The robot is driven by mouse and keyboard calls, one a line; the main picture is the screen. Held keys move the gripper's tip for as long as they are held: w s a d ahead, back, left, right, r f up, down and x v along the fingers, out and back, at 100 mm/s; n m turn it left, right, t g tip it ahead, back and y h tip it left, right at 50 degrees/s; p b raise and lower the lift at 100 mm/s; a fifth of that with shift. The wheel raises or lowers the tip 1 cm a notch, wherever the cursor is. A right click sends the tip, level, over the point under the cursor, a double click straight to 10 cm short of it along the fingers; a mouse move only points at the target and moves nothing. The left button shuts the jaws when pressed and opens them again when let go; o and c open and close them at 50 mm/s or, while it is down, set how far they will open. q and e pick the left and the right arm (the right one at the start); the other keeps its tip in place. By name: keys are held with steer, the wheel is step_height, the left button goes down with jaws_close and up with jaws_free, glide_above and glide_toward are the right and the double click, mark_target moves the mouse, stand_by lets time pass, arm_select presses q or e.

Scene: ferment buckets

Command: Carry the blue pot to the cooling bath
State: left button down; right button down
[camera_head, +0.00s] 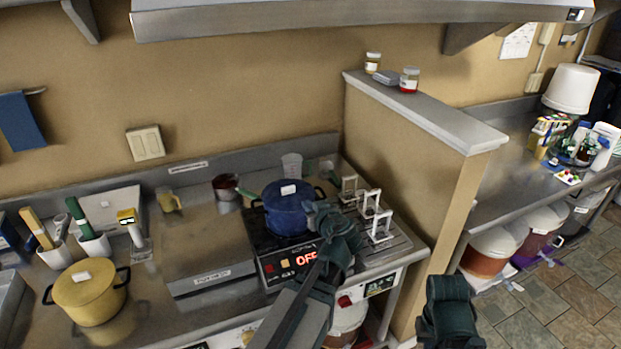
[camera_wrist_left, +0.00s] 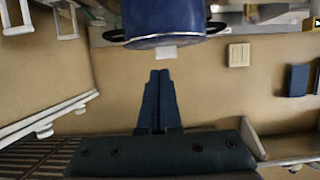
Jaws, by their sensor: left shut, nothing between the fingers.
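The blue pot (camera_head: 287,210) stands upright on the black cooktop (camera_head: 262,243), whose red display reads OFF. It has a dark handle on each side and a white label on its lid. My left gripper (camera_head: 314,210) is in front of the pot's right side; its fingers are shut and empty. In the left wrist view the shut fingers (camera_wrist_left: 159,80) point toward the blue pot (camera_wrist_left: 165,18), with a gap in the picture between them and the pot. My right gripper (camera_head: 448,305) is at the lower right, its fingertips unclear. I cannot clearly identify the cooling bath.
A yellow pot (camera_head: 90,295) stands at the left of the counter. A labelled flat steel surface (camera_head: 208,268) lies left of the cooktop. White upright brackets (camera_head: 380,226) stand right of the pot. A partition wall (camera_head: 400,165) rises behind them; buckets (camera_head: 490,250) stand beyond it.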

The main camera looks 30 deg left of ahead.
arm_select(q)
glide_above(294, 199)
steer(key=shift+w+a, duration=0.15)
steer(key=shift+w, duration=0.2)
steer(key=shift+a+f+b, duration=0.15)
steer(key=shift+f+b, duration=0.2)
steer(key=shift+b, duration=0.05)
steer(key=shift+f+b, duration=0.4)
steer(key=shift+s, duration=0.15)
steer(key=shift+f, duration=0.1)
steer(key=shift+s+d, duration=0.1)
steer(key=shift+d, duration=0.1)
